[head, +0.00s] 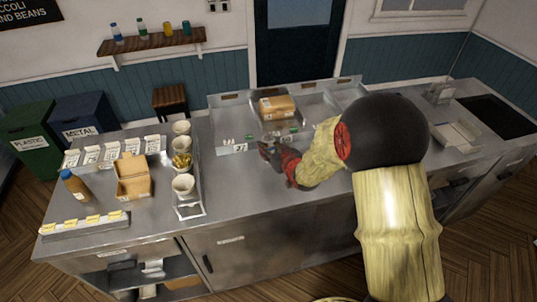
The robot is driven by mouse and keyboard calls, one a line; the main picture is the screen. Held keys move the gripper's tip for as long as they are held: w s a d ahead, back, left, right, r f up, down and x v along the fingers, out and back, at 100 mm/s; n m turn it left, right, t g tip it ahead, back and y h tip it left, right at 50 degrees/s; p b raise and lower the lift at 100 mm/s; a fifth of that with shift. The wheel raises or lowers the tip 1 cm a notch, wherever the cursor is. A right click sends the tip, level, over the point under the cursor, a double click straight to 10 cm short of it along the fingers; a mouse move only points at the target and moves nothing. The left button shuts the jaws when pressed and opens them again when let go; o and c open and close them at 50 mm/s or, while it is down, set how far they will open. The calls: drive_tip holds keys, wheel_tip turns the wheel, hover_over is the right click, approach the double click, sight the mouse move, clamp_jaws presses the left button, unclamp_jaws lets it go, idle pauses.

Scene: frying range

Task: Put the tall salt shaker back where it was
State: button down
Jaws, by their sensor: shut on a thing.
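My gripper (266,150) is at the front edge of the sectioned metal tray in the middle of the counter, reaching in from the right. It is small and dark in the head view. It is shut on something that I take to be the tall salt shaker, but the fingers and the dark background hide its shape. I cannot tell whether it touches the counter. I make out no other tall salt shaker standing on the counter.
The metal tray (228,110) holds a brown carton (277,107). To the left are a column of white cups (183,184), a cardboard box (134,178), an orange-brown bottle (75,187) and a labelled strip (85,223). The counter (235,195) in front of my gripper is clear.

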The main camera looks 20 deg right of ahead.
drive_tip(key=shift+w+a+f, duration=0.1)
drive_tip(key=shift+w+f, duration=0.2)
drive_tip(key=shift+f, duration=0.2)
drive_tip(key=shift+f+b, duration=0.3)
drive_tip(key=shift+f, duration=1)
drive_tip(key=shift+f, duration=0.25)
drive_tip(key=c, duration=1.2)
unclamp_jaws()
drive_tip(key=shift+r, duration=0.15)
